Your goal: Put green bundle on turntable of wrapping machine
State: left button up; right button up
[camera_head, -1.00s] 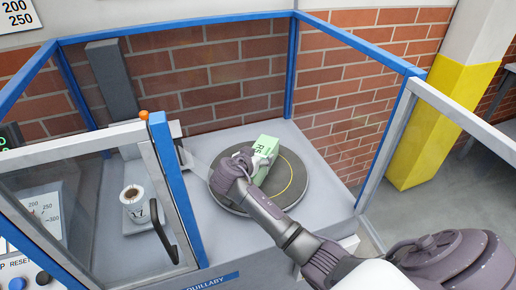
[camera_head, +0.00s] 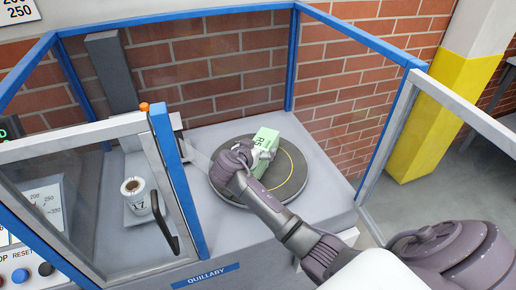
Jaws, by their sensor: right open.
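The green bundle (camera_head: 266,141) lies on the round dark turntable (camera_head: 288,186) of the wrapping machine, left of the yellow ring line on it. My right gripper (camera_head: 255,155) is at the near end of the bundle, open, with its fingers close around that end. The gripper hides the bundle's near part, and I cannot tell whether the fingers touch it. My left gripper is not in view.
Blue frame posts (camera_head: 180,185) and clear panels surround the machine's grey deck (camera_head: 220,240). An open door panel (camera_head: 460,110) stands at the right.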

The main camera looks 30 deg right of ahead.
jog(key=b+v, duration=0.1)
jog(key=v, duration=0.6)
dwell(0.4)
